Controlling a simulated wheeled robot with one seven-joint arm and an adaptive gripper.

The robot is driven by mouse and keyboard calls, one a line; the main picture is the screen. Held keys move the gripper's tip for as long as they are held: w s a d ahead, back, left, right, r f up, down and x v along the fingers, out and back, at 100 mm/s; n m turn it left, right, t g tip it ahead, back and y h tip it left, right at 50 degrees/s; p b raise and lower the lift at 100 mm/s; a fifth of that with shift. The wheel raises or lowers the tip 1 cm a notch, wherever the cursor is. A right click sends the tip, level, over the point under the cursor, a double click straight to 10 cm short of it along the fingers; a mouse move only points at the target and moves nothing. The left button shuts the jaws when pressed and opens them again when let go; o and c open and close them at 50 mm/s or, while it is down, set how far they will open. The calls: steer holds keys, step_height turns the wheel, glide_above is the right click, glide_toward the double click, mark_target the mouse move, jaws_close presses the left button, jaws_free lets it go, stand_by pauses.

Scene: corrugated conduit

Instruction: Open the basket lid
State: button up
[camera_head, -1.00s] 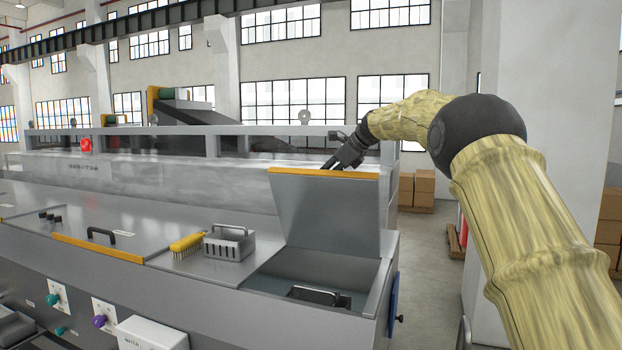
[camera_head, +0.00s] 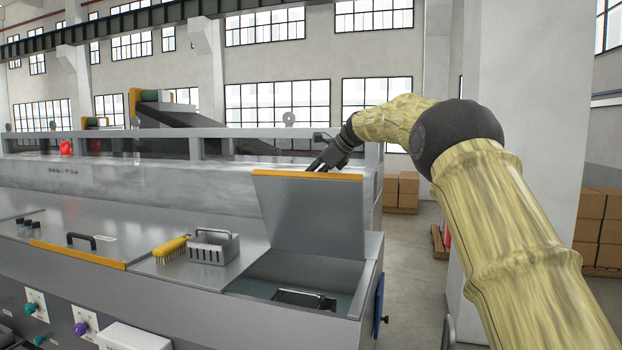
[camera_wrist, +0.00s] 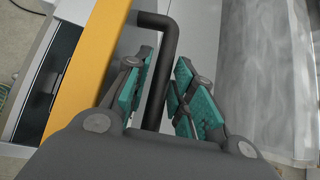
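The grey basket lid (camera_head: 312,215), with a yellow strip on its top edge, stands raised and nearly upright at the right end of the machine. The opening below it (camera_head: 262,263) is uncovered, with a dark handled object (camera_head: 305,299) inside. My gripper (camera_head: 320,163) is at the lid's top edge, on its far side. In the wrist view, the lid's black bar handle (camera_wrist: 158,20) runs between the teal-padded fingers of my gripper (camera_wrist: 165,75).
A wire-sided metal caddy (camera_head: 213,246) and a yellow brush (camera_head: 171,248) lie on the deck left of the opening. A closed panel with a black handle (camera_head: 80,239) is farther left. Cardboard boxes (camera_head: 401,190) stand behind, near a pillar (camera_head: 525,140). Floor shows right of the machine.

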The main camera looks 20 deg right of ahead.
steer(key=v, duration=1.1)
steer(key=shift+s+d+r, duration=0.2)
steer(key=shift+s+d, duration=0.05)
